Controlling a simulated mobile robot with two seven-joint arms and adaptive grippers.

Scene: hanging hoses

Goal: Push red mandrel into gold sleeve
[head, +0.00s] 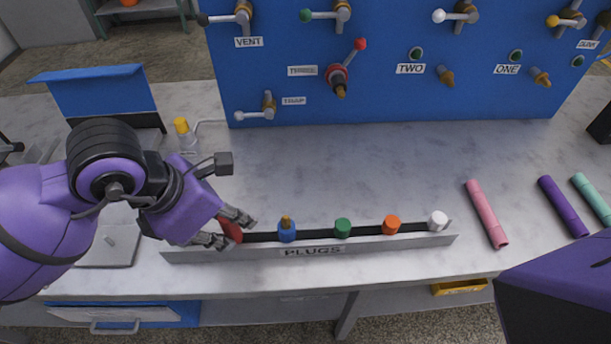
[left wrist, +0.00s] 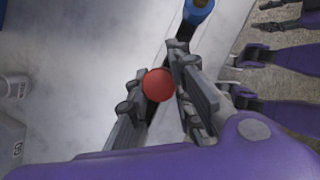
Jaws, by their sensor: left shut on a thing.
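The red mandrel (head: 231,230) is a short red peg at the left end of the "PLUGS" rack. My left gripper (head: 222,232) is shut on it, with one finger on each side. In the left wrist view, the round red end (left wrist: 159,84) shows between the fingertips (left wrist: 157,88). Whether the mandrel still sits in the rack is hidden. Gold fittings stick out of the blue panel: one below "THREE" (head: 340,91), one by "TWO" (head: 446,76) and one by "ONE" (head: 540,77). I cannot tell which is the gold sleeve. My right gripper is out of view.
The rack (head: 420,240) also holds a blue plug with a gold tip (head: 287,230), a green plug (head: 342,228), an orange plug (head: 390,225) and a white plug (head: 437,221). Pink (head: 486,214) and purple (head: 563,206) tubes lie right. The bench before the panel is mostly clear.

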